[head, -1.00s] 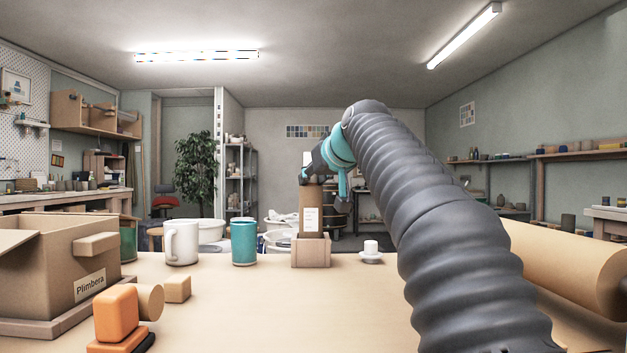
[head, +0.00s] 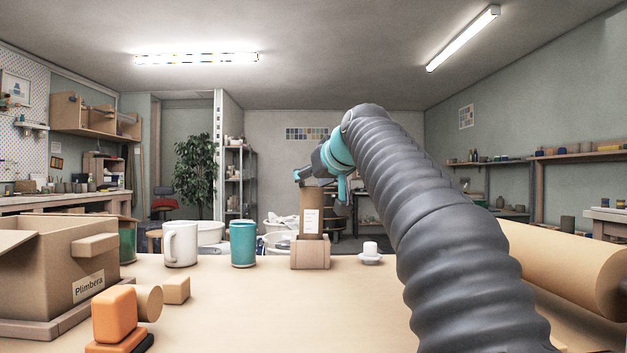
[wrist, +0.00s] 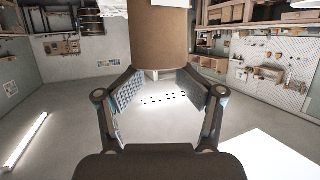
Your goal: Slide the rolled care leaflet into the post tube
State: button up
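The post tube (head: 311,222), brown with a white label, stands upright in a small wooden block holder (head: 310,260) on the table. In the wrist view, which looks upside down, the tube (wrist: 160,35) hangs from the top edge. A short pale piece (wrist: 155,75), apparently the end of the rolled leaflet, sticks out of the tube's mouth; the rest is hidden. My gripper (head: 318,180) is just above the tube's mouth. In the wrist view its two fingers (wrist: 160,90) are spread apart with nothing gripped between them.
A white mug (head: 181,244) and a teal cup (head: 243,244) stand left of the holder. A small white candle-like piece on a dish (head: 370,253) stands right. A cardboard box (head: 60,265) and orange object (head: 115,315) are at left, a large paper roll (head: 565,265) at right.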

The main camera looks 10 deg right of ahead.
jog(key=shift+w+f, duration=0.2)
jog(key=shift+f, duration=0.75)
jog(key=r+v, duration=0.1)
jog(key=v, duration=1.2)
jog(key=shift+w+r, duration=0.25)
jog(key=shift+a, duration=0.1)
